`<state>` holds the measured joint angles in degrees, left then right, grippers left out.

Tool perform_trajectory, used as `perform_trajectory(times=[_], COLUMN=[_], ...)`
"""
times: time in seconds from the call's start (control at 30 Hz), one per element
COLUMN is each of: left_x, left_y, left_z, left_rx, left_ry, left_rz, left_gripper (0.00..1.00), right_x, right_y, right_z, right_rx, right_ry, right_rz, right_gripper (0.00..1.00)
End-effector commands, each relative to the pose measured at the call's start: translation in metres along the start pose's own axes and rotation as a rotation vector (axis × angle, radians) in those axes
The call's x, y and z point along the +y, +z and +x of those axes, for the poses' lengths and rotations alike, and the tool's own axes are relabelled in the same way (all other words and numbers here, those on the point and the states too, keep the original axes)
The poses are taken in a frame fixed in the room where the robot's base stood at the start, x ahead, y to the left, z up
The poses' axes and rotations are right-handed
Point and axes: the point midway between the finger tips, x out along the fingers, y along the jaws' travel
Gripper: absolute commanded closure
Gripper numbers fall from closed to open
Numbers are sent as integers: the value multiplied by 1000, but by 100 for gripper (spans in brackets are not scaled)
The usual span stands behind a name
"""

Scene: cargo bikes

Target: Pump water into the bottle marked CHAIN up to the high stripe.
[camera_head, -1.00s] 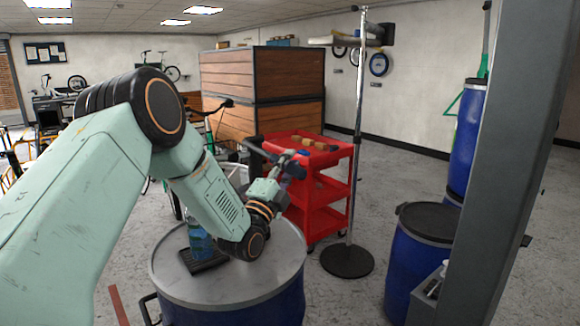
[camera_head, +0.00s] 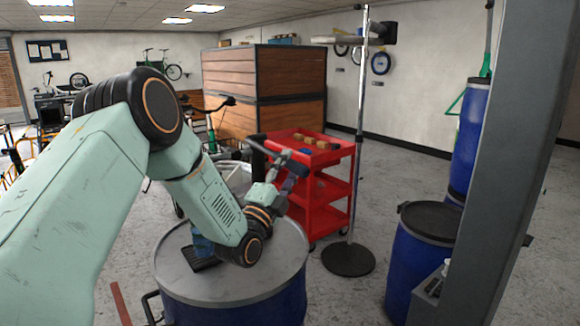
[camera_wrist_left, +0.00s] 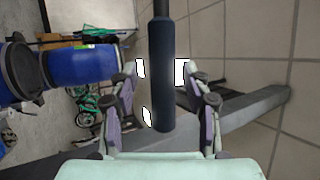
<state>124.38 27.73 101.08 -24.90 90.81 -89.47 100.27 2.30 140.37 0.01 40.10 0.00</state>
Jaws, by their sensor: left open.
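A blue bottle (camera_head: 203,246) stands on a dark flat pad (camera_head: 206,265) on the metal-topped blue drum (camera_head: 225,291). My left arm hides much of it, and I cannot read a mark, stripe or water level. My left gripper (camera_head: 287,167) is beyond the drum, in front of the red cart in the picture. In the left wrist view, a dark cylinder (camera_wrist_left: 162,75) with a thinner rod lies between the open fingers of my left gripper (camera_wrist_left: 162,90). I cannot tell whether it is the pump, nor see contact. My right gripper is out of view.
The red cart (camera_head: 322,188) carries small brown blocks. A thin metal stand (camera_head: 360,150) with a round black base rises beside it. Blue drums (camera_head: 416,270) stand at the right, and a wooden crate (camera_head: 262,80) stands behind. Some floor between stand and drums is clear.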

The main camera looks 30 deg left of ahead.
Motion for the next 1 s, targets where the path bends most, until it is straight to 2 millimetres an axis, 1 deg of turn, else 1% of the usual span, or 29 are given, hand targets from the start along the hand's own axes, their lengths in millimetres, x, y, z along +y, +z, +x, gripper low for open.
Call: perform_trajectory(times=[0.03, 0.3, 0.4, 0.5, 0.6, 0.7, 1.0], left_x=[1, 2, 2, 3, 2, 2, 3], left_y=[1, 1, 1, 0, 0, 0, 0], left_z=[-10, -66, -82, -95, -102, -106, -106], left_rx=[-3, -5, -5, -4, -3, -2, -2], left_ry=[4, 6, 7, 6, 5, 4, 6], left_rz=[-3, -3, -2, -1, -1, -1, 0], left_gripper=[52, 52, 52, 52, 52, 52, 52], right_x=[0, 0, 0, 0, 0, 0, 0], right_y=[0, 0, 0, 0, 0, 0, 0], right_z=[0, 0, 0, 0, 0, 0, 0], right_rx=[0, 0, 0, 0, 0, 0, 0], right_ry=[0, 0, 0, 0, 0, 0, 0], right_rz=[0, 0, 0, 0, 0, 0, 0], right_gripper=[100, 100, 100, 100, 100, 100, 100])
